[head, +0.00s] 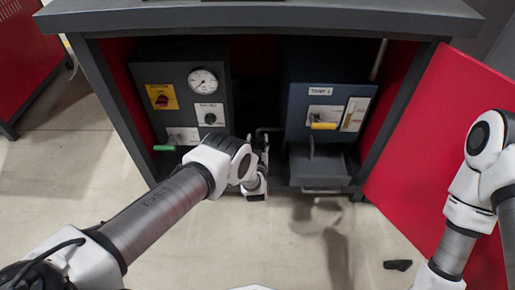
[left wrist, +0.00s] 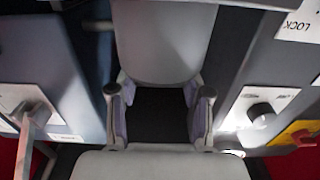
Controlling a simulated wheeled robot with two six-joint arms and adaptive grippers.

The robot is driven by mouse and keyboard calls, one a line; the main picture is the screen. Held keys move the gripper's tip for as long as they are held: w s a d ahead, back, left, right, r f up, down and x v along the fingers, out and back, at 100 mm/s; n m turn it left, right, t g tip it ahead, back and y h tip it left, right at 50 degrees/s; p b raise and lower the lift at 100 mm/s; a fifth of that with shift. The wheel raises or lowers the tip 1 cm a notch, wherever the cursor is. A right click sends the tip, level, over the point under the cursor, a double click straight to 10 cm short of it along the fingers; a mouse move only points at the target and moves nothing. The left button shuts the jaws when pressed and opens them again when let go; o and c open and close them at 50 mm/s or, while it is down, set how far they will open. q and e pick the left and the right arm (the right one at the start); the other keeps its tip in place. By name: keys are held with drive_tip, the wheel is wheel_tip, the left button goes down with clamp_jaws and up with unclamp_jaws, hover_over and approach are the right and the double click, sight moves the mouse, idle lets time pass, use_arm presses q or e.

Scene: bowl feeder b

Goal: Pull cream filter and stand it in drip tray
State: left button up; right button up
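My left gripper (head: 259,150) reaches into the gap between the two cabinet units. In the left wrist view the fingers (left wrist: 160,100) stand wide apart with a dark gap between them, and nothing is seen pinched. A pale slab (left wrist: 165,40) shows above the fingers there; I cannot tell whether it is the cream filter or a part of my gripper. I cannot pick out a cream filter in the head view; my arm hides part of the gap. A dark open tray (head: 318,173), apparently the drip tray, sits under the right unit, right of my gripper. My right gripper is out of view.
The left unit (head: 180,85) has a gauge, a red knob and a green handle (head: 164,148). The right unit (head: 328,100) has a yellow handle (head: 323,126). An open red door (head: 440,130) stands at right. A small dark object (head: 398,265) lies on the floor.

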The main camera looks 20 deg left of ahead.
sight(257, 141)
use_arm(q)
wheel_tip(257, 141, up, 11)
drive_tip(key=p, duration=0.6)
drive_tip(key=shift+s, duration=0.1)
idle(0.3)
